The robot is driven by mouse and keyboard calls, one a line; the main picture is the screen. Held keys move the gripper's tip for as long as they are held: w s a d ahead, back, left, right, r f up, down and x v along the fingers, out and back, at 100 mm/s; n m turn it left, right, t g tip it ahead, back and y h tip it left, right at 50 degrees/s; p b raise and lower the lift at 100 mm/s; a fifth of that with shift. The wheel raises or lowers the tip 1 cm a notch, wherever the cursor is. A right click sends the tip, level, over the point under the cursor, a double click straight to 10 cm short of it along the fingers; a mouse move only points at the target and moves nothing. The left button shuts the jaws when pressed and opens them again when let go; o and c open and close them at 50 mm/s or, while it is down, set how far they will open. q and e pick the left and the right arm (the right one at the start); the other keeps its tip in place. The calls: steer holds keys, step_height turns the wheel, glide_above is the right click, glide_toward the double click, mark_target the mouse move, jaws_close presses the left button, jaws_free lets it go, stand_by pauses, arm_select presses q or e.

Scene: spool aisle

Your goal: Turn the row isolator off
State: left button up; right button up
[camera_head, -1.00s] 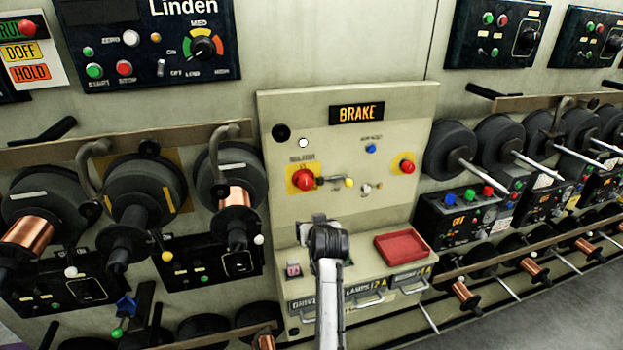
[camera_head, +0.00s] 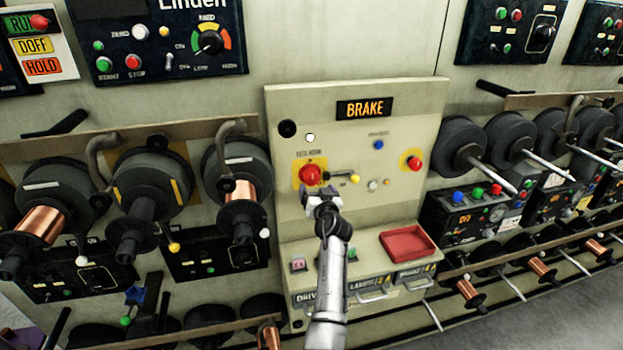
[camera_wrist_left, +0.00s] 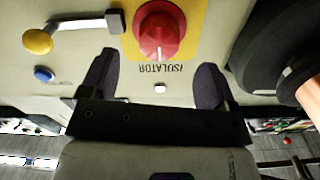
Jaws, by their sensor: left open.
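The row isolator is a red rotary knob (camera_head: 310,175) on a yellow plate at the left of the beige brake panel (camera_head: 375,130). My left gripper (camera_head: 320,197) is just below it in the head view and hides the plate's lower edge. In the left wrist view the red knob (camera_wrist_left: 160,38) shows a white pointer line, with the upside-down label "ISOLATOR" (camera_wrist_left: 160,68) beside it. My left gripper (camera_wrist_left: 155,88) is open and empty, its dark fingers spread either side of the label, short of the knob. My right gripper is not in view.
A lever with a yellow ball (camera_head: 354,179) sticks out just right of the knob. Another red button (camera_head: 415,163) and a blue button (camera_head: 379,145) are farther right. A red tray (camera_head: 407,244) lies on the ledge below. Spools on posts (camera_head: 237,180) crowd the left.

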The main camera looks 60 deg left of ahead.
mark_target(312, 182)
arm_select(q)
steer(key=shift+x, duration=3.45)
steer(key=c, duration=0.9)
